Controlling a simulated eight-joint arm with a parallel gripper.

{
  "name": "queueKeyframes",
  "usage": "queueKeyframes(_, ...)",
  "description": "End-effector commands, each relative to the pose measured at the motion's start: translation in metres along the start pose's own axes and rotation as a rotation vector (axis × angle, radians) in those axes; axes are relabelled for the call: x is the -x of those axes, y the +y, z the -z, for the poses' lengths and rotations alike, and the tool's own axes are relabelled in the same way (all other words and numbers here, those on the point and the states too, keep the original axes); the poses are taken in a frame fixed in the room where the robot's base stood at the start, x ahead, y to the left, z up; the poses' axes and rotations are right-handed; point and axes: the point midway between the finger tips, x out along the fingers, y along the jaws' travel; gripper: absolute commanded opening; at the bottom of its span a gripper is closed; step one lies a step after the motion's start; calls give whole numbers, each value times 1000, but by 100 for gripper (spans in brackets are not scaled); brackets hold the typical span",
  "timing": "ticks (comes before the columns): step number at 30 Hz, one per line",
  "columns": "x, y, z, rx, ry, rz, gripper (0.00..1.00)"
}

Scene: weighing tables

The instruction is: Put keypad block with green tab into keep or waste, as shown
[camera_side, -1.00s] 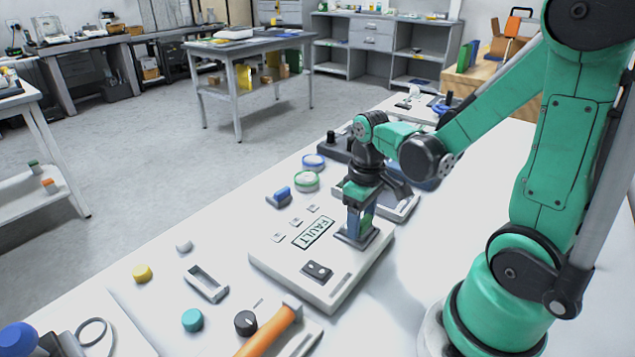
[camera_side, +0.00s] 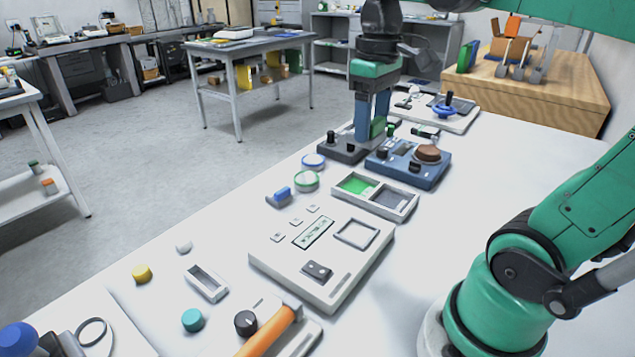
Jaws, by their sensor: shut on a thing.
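My gripper (camera_side: 372,135) is at the upper middle of the side view, shut on the keypad block. The block's green tab (camera_side: 377,127) shows low between the fingers; most of the block is hidden by them. The gripper appears above or in front of the dark knobbed box; the exact height is hard to tell. The white panel (camera_side: 290,268) has an empty square recess (camera_side: 357,233) and a small display (camera_side: 313,233) with unreadable marks. A two-compartment tray (camera_side: 398,213) lies behind the panel, one compartment green-floored (camera_side: 355,185), the other grey (camera_side: 390,198). Both look empty.
A blue box with knobs (camera_side: 410,172) and a dark box (camera_side: 335,150) stand behind the tray. Round green-rimmed (camera_side: 306,180) and blue-rimmed (camera_side: 313,161) pieces lie left of the tray. An orange-handled tool (camera_side: 268,332) lies in front. White table is clear at right.

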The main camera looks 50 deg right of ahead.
Motion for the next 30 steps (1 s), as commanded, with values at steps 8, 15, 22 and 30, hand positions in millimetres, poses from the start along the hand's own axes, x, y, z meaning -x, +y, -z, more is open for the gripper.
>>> queueKeyframes(8, 16, 27, 7, -9, 0, 0, 0)
queueKeyframes(15, 5, 111, 8, -11, 1, 0, 0)
queueKeyframes(22, -12, 150, 0, -1, 1, 0, 0)
queueKeyframes(30, -71, 151, 0, 1, 1, 0, 0)
